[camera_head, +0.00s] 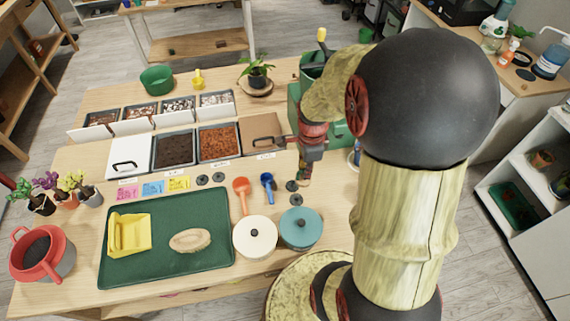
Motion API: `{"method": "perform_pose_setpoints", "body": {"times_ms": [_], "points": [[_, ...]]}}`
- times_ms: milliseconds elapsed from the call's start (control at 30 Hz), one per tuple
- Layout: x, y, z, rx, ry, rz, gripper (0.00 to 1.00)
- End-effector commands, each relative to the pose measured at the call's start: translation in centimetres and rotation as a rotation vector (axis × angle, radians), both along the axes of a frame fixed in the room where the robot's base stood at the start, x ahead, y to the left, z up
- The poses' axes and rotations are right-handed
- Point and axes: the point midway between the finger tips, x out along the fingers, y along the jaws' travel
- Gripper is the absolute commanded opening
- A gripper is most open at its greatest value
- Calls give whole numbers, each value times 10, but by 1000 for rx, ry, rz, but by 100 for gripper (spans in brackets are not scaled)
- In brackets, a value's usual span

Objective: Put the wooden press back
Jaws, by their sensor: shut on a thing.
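My gripper (305,163) points down over the table, just right of the lidded wooden-brown bin and in front of a green container. It is shut on a small brown piece, seemingly the wooden press (304,174). Only a little of the press shows below the fingers; the rest is hidden by the gripper. I cannot tell whether its lower end touches the table. Small dark discs (292,186) lie just in front of it.
White (255,238) and teal (300,228) lidded pots, an orange scoop (241,192) and a blue scoop (267,187) stand or lie nearby. Soil bins (219,143) line the back. My arm hides the table's right side.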

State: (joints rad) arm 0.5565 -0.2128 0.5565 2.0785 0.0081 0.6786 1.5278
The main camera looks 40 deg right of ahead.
Motion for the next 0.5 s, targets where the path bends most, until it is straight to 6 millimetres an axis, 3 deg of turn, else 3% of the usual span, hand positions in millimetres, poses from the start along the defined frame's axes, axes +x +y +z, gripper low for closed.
{"method": "perform_pose_setpoints", "body": {"times_ms": [300, 500], "points": [[68, -21, -35, 0, 1, 2, 0], [97, -30, -69, 1, 2, 1, 0]]}}
